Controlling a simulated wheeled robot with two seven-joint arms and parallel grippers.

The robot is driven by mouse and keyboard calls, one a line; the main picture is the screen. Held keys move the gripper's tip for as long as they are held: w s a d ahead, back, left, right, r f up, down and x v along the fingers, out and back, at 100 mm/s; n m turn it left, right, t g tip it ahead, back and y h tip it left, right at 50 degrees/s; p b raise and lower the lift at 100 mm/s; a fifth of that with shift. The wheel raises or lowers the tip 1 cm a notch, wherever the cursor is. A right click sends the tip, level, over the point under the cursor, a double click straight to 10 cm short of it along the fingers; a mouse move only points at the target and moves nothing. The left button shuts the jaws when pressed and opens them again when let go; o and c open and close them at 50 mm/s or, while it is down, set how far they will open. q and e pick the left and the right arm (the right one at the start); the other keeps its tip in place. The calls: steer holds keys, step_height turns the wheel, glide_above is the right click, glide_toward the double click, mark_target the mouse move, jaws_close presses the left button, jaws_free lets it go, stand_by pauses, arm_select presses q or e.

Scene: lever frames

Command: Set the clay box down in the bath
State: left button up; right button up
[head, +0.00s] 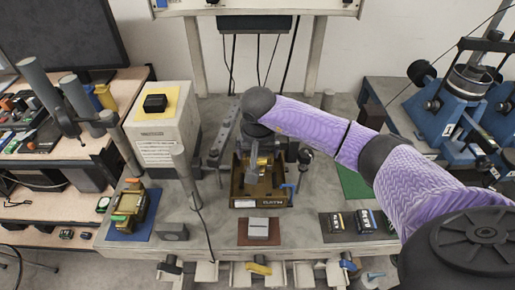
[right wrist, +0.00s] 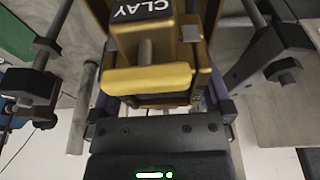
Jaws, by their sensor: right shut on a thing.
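The clay box (right wrist: 178,50) is brassy, with a black plate lettered CLAY and a yellow bar across it in the right wrist view. My right gripper (head: 260,166) points down and is shut on the clay box, between its dark fingers. The box is over or within the bath's outline. I cannot tell whether it touches the floor, as my gripper hides the inside. My left gripper is not in view.
A brass box with green and orange parts (head: 128,205) stands on a blue mat at left. A grey block (head: 258,228) lies on a reddish mat in front. Two dark blocks (head: 365,221) lie at right. Upright posts (head: 185,168) flank the bath.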

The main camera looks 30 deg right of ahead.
steer(key=shift+s+a+f+b+x, duration=0.15)
steer(key=shift+s+b+x, duration=0.1)
steer(key=shift+b+x, duration=0.9)
steer(key=shift+s+a+b+x, duration=0.15)
steer(key=shift+s+b+x, duration=0.1)
steer(key=shift+b+x, duration=0.95)
steer(key=shift+s+a+f+b+x, duration=0.15)
steer(key=shift+s+b+x, duration=0.15)
steer(key=shift+b+x, duration=0.85)
steer(key=shift+f+p, duration=0.2)
steer(key=shift+p, duration=0.1)
